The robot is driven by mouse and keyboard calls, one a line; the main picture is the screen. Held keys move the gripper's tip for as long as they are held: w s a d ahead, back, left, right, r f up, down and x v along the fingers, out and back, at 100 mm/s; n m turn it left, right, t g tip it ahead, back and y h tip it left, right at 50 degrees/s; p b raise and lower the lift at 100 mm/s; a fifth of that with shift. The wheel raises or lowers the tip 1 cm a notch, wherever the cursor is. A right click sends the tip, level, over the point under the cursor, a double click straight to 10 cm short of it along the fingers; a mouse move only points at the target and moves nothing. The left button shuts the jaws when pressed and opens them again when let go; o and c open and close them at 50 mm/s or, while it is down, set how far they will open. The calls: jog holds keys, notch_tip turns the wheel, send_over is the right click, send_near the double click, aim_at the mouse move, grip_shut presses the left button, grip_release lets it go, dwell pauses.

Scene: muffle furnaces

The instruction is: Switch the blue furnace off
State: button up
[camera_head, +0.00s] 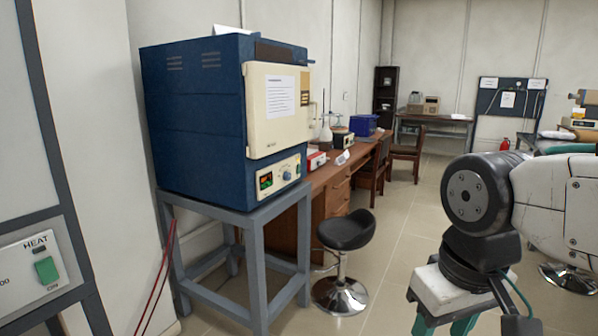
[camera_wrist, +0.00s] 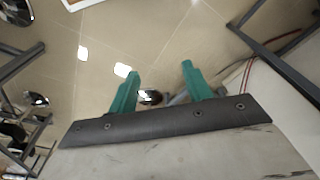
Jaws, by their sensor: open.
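The blue furnace (camera_head: 195,125) stands on a grey metal stand (camera_head: 252,255) at left centre in the head view. Its cream door (camera_head: 262,135) is closed and carries a paper notice. My gripper (camera_head: 441,326) is at the lower right, well apart from the furnace, pointing down. In the wrist view its teal fingers (camera_wrist: 160,68) are spread and empty above the floor.
Another unit with a green HEAT switch (camera_head: 46,270) is at the near left edge. A black stool (camera_head: 345,232) stands between the furnace stand and my arm. A wooden desk (camera_head: 335,178) with instruments runs behind. Red cables (camera_head: 162,270) hang left of the stand.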

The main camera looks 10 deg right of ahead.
grip_shut()
dwell(1.5)
